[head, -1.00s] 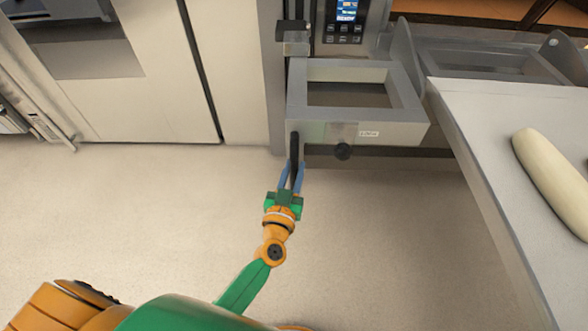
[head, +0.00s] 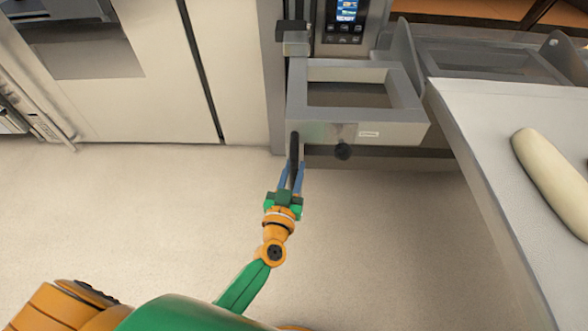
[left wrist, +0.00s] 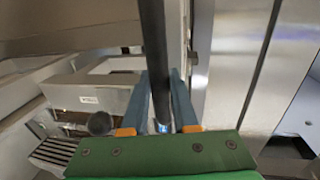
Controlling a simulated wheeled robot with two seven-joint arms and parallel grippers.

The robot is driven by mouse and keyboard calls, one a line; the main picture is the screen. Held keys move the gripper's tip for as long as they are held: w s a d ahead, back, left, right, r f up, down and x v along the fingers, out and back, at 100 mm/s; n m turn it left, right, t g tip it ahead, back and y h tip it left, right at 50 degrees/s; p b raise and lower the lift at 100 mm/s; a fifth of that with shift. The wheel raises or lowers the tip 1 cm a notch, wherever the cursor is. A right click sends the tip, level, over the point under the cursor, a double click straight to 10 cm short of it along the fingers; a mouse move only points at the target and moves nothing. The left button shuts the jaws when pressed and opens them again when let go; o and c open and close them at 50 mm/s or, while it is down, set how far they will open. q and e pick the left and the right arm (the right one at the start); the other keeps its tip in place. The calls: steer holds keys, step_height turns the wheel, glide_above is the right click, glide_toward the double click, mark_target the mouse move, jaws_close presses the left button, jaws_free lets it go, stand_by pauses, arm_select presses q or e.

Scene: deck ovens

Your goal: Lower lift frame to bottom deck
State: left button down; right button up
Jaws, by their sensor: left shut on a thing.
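The grey lift frame (head: 392,133), a rectangular metal frame with an open middle, stands beside the oven column in the head view. A black upright handle bar (head: 294,150) is at its front left corner. My left gripper (head: 292,180) is shut on this bar from the front. In the left wrist view the dark bar (left wrist: 153,45) runs between the two blue fingers of the left gripper (left wrist: 162,105). A black knob (head: 343,151) sits on the frame's front lower edge; it also shows in the left wrist view (left wrist: 100,123). My right gripper is not in view.
A loading board (head: 470,125) with a pale dough loaf (head: 553,180) lies at the right. A lit control panel (head: 345,20) is above the frame. Pale cabinet doors (head: 150,110) stand at the left. The floor (head: 130,210) in front is clear.

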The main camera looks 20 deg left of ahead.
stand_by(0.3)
arm_select(q)
step_height(320, 180, down, 2)
steer(key=shift+s+d+b, duration=0.1)
steer(key=shift+b, duration=0.5)
steer(key=shift+f, duration=0.1)
steer(key=c, duration=0.7)
jaws_free()
steer(key=s+p, duration=0.1)
steer(key=s, duration=0.5)
steer(key=shift+d+p, duration=0.2)
steer(key=shift+p, duration=0.1)
steer(key=shift+s, duration=0.45)
